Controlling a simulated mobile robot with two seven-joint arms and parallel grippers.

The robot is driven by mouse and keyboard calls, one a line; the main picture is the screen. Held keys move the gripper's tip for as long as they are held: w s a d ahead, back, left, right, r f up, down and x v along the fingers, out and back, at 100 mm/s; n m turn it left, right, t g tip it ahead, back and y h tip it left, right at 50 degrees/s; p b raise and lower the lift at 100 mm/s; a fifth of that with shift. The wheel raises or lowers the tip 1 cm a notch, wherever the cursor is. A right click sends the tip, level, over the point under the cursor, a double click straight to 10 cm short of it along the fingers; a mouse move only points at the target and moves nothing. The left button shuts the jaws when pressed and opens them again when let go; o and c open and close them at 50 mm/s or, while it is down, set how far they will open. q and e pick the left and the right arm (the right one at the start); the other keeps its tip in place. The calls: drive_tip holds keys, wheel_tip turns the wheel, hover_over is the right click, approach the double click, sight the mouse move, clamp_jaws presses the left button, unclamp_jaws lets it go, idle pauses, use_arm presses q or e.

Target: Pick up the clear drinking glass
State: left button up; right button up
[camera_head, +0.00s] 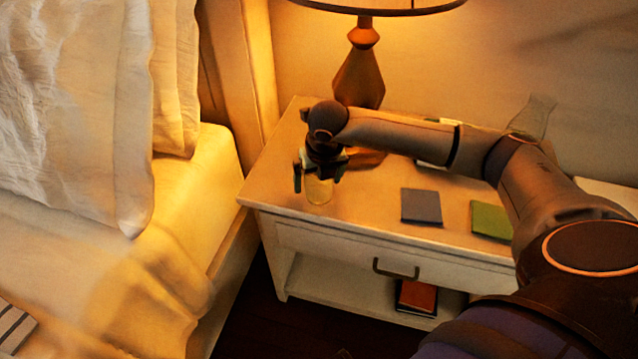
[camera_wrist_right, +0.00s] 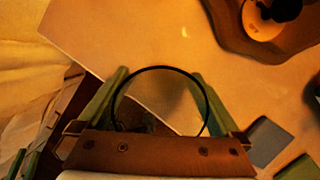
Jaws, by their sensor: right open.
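The clear drinking glass (camera_head: 319,192) stands near the front left corner of the nightstand. Its round dark rim (camera_wrist_right: 160,68) shows in the right wrist view. My right gripper (camera_head: 318,177) is open above and around the top of the glass. In the right wrist view my right gripper (camera_wrist_right: 160,82) has one finger on each side of the rim. I cannot tell whether the fingers touch the glass.
The lamp (camera_head: 360,75) stands behind my right gripper. A blue-grey book (camera_head: 421,206) and a green book (camera_head: 491,220) lie right on the nightstand (camera_head: 262,188). Another clear vessel (camera_head: 535,115) is partly behind my arm. The bed (camera_head: 210,165) is left.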

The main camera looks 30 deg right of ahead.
drive_tip(key=shift+c, duration=0.4)
drive_tip(key=shift+r, duration=0.1)
drive_tip(key=c, duration=1.3)
drive_tip(key=shift+o, duration=0.2)
drive_tip(key=shift+r, duration=0.1)
